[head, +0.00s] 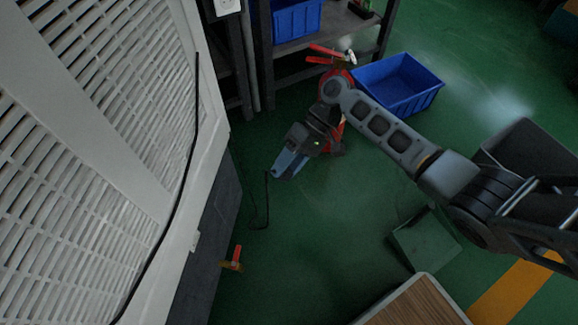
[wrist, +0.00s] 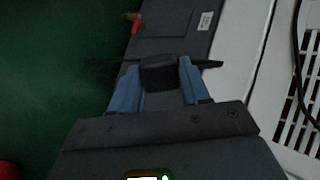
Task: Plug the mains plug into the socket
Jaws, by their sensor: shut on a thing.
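My gripper (head: 277,173) points down and left over the green floor, beside the dark base of the white louvred cabinet. In the wrist view its two blue fingers (wrist: 159,82) are shut on a black mains plug (wrist: 158,72). Its pins cannot be made out. In the head view the plug is mostly hidden by the fingers, and a thin black cord (head: 267,205) hangs from there. A white socket (head: 228,5) shows at the top edge, on a dark upright beside the shelf, well above and left of the gripper. The gripper is far from it.
The louvred cabinet (head: 140,100) fills the left, with a black cable (head: 187,170) along it. An orange-handled valve (head: 236,257) is low beside its base. Behind are a shelf (head: 330,25), a blue bin (head: 412,87) and red-handled items (head: 327,52). A wood-topped table (head: 420,305) stands in front.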

